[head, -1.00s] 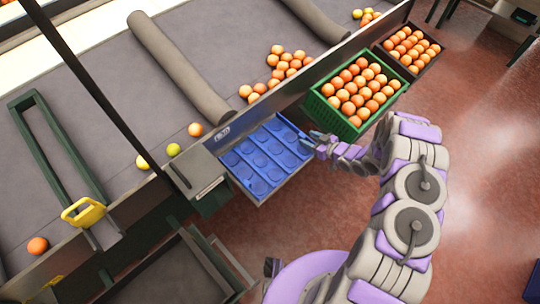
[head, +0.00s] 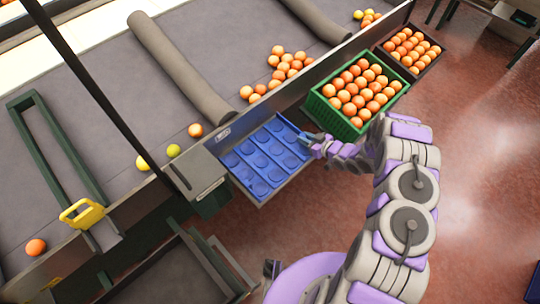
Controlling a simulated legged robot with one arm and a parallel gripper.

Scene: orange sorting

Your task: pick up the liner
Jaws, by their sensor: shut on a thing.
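The liner (head: 262,161) is a blue tray-like sheet with several round hollows. It lies in a grey-edged holder fixed to the side of the conveyor, left of the green crate. My gripper (head: 309,139) is at the liner's right edge, shut on that edge. The fingertips are small in the picture and partly merge with the blue edge. The liner still rests in the holder, and I cannot make out any lift.
A green crate (head: 330,122) full of oranges stands just right of my gripper, with a dark crate (head: 388,46) of oranges beyond it. The conveyor (head: 110,75) with rollers and loose fruit runs behind. A grey box (head: 200,172) adjoins the liner's left side. Red floor at right is open.

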